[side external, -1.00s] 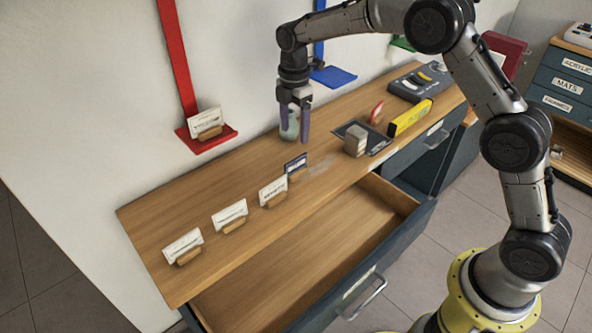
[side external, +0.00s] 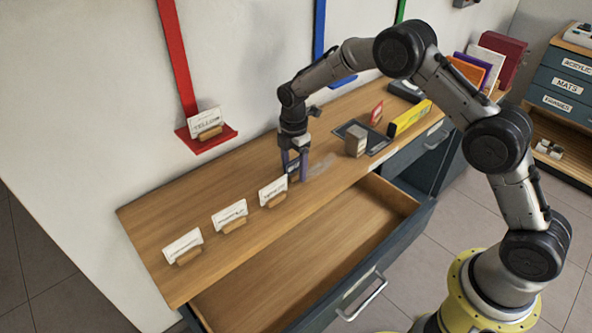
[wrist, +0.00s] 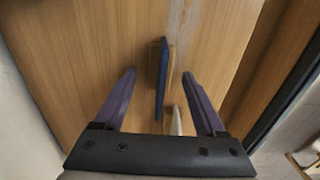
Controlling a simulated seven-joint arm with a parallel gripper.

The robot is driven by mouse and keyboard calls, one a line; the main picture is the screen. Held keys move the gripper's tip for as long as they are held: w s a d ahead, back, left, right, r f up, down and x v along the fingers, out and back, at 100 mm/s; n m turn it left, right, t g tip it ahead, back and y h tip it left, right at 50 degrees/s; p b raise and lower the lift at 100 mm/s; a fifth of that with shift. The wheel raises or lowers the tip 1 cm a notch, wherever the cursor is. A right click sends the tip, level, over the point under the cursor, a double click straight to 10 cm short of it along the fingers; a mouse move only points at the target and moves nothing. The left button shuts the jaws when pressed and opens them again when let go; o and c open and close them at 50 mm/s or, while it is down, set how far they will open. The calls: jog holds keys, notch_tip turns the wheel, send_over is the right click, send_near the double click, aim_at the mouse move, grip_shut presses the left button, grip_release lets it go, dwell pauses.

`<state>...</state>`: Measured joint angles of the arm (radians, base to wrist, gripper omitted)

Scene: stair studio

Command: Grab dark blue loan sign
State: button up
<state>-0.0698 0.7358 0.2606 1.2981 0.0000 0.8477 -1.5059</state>
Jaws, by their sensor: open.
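The dark blue sign (wrist: 162,75) stands on edge in a small wooden holder (wrist: 171,70) on the wooden counter. In the wrist view it lies between the two purple fingers of my gripper (wrist: 162,95), with clear space on both sides. In the side view my gripper (side external: 294,178) is low over the counter and the dark blue sign (side external: 292,168) is mostly hidden behind the fingers. The fingers are apart and do not appear to touch the sign. The lettering on the sign cannot be read here.
White cards in wooden holders (side external: 272,191) (side external: 230,214) (side external: 184,246) stand in a row to the left. An open drawer (side external: 330,250) juts out below the counter's front edge.

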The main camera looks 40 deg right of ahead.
jog(key=shift+f, duration=0.45)
grip_shut()
jog(key=shift+r, duration=0.1)
